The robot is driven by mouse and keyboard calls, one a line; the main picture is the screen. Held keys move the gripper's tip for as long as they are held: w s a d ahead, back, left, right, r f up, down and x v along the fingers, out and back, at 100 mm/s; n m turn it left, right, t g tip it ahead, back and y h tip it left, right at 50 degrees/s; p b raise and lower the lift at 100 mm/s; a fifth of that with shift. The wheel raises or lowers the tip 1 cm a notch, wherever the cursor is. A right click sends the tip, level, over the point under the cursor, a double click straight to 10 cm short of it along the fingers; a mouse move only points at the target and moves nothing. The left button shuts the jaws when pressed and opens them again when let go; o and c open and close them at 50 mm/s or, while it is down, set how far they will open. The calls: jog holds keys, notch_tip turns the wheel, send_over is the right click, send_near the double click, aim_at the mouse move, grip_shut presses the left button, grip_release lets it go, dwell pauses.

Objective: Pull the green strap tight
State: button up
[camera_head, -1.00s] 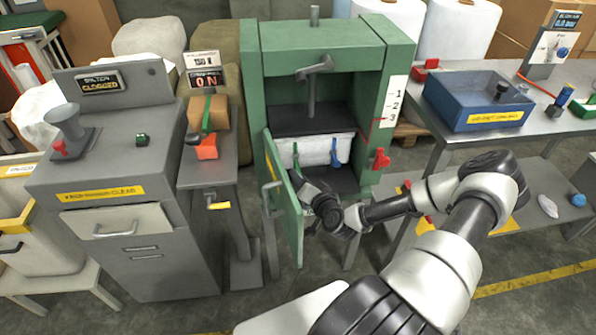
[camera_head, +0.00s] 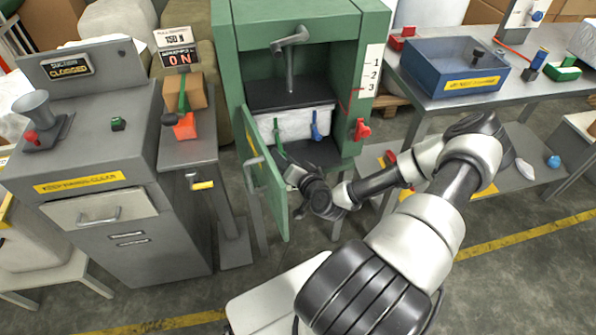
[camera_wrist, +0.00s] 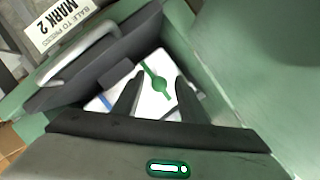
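A green strap (camera_head: 279,130) runs down the front of a white bale (camera_head: 298,124) inside the green press. The strap also shows in the wrist view (camera_wrist: 155,83), with a wider round part at its middle, on the white bale top (camera_wrist: 150,100). A blue strap (camera_head: 316,127) is to its right. Another green strap (camera_head: 183,92) is around a brown block on the left stand. My gripper (camera_head: 288,172) is low at the press opening, beside the open door. In the wrist view its fingers (camera_wrist: 157,92) are apart, on either side of the green strap, with nothing seen held between them.
The open green door (camera_head: 266,185) stands left of my gripper. A red handle (camera_head: 362,130) is on the press's right side. A blue bin (camera_head: 452,68) sits on the right table.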

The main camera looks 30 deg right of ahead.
jog(key=v, duration=1.6)
jog(key=shift+p, duration=0.45)
jog(key=shift+s, duration=0.1)
